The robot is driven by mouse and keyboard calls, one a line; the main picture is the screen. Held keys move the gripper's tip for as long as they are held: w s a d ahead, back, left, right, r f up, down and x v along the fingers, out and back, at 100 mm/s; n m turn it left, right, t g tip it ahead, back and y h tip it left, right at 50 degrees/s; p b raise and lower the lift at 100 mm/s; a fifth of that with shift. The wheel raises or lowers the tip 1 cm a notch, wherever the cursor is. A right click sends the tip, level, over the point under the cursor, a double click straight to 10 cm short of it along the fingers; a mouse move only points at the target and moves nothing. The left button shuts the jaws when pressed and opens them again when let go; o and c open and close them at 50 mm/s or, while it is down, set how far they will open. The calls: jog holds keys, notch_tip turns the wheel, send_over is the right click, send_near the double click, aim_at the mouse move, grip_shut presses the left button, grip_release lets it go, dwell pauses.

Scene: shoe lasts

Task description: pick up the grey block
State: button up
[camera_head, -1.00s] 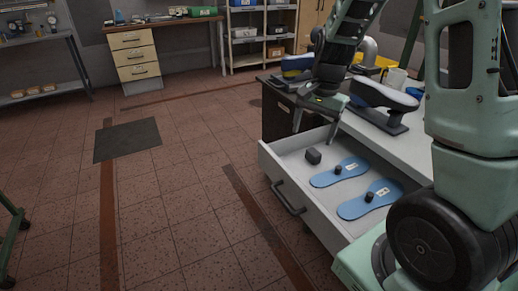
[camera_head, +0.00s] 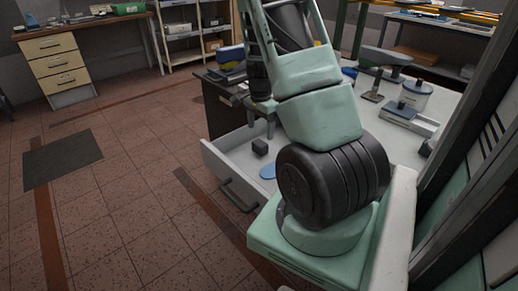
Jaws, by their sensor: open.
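The grey block (camera_head: 260,147) is a small dark cube on the floor of the open white drawer (camera_head: 213,158). My gripper (camera_head: 261,130) is open and points down over the drawer, just above and behind the block in the picture. Its fingers appear apart from the block, but I cannot tell the exact gap. Part of a blue insole (camera_head: 267,171) shows in the drawer. My arm hides the rest of the drawer to the right.
The drawer's front has a dark handle (camera_head: 238,195). The white worktop (camera_head: 445,101) behind my arm carries a shoe last (camera_head: 385,56), a jar (camera_head: 414,95) and other tools. The tiled floor left of the drawer is clear, with a dark mat (camera_head: 62,160).

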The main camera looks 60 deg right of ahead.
aim_at(260, 143)
jog(key=shift+d+f, duration=0.1)
jog(key=shift+f, duration=3.9)
jog(key=c, duration=1.1)
